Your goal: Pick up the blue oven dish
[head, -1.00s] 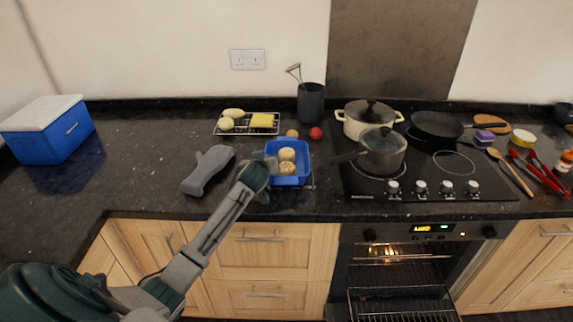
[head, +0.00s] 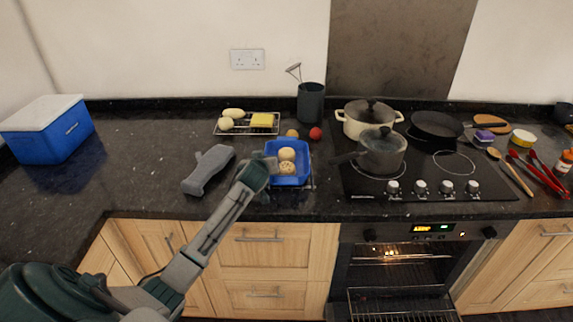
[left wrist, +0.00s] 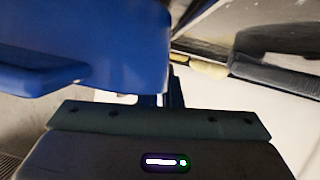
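The blue oven dish (head: 306,150) is a small rectangular dish with several round pale items (head: 287,161) inside, near the counter's front edge. My left gripper (head: 269,165) is at its left side, with the fingertips at the dish wall. In the left wrist view the blue dish (left wrist: 100,45) fills the upper left, very close to the narrow fingers (left wrist: 166,92). The fingers look closed on its edge, though the contact itself is partly hidden. My right gripper is not in view.
The oven below (head: 400,275) is open.

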